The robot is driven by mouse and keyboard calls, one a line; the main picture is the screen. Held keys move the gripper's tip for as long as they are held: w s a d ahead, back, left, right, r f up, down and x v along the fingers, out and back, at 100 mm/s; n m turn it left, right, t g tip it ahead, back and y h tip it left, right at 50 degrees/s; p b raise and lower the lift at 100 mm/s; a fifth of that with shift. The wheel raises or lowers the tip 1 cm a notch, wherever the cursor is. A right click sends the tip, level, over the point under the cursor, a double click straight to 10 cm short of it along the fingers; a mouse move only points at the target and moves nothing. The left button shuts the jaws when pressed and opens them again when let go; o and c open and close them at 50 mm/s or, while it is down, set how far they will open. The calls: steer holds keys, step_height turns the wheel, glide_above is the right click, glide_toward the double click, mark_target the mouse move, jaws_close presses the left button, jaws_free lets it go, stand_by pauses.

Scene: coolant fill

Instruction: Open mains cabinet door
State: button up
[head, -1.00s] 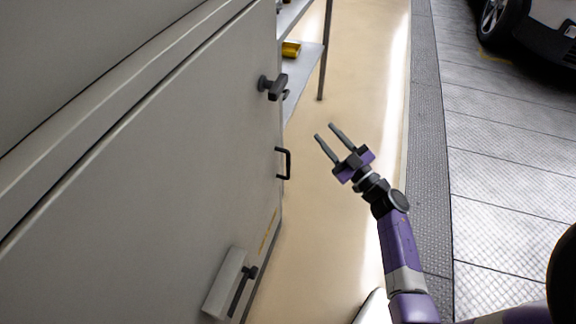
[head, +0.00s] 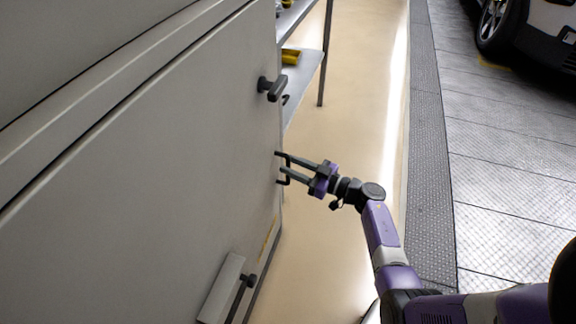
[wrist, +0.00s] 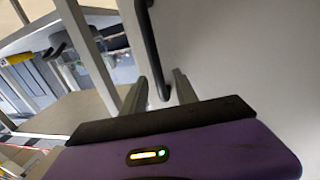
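The mains cabinet door (head: 150,160) is a large grey panel filling the left of the head view, and it looks shut. Its black bar handle (head: 288,162) sits near the door's right edge. My gripper (head: 284,162) is at the handle, open, with its two fingers pointing at the door. In the wrist view the handle (wrist: 149,45) runs down between the two fingers (wrist: 158,92), and a gap shows on the finger sides. I cannot tell whether either finger touches it.
A dark knob-like latch (head: 272,88) sticks out above the handle. A light box with a dark lever (head: 222,288) is low on the cabinet. A metal shelf (head: 303,75) with yellow items stands beyond. The beige floor (head: 350,110) right of the cabinet is clear.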

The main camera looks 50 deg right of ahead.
steer(key=shift+w+a, duration=0.15)
steer(key=shift+w, duration=0.7)
jaws_close()
stand_by(0.8)
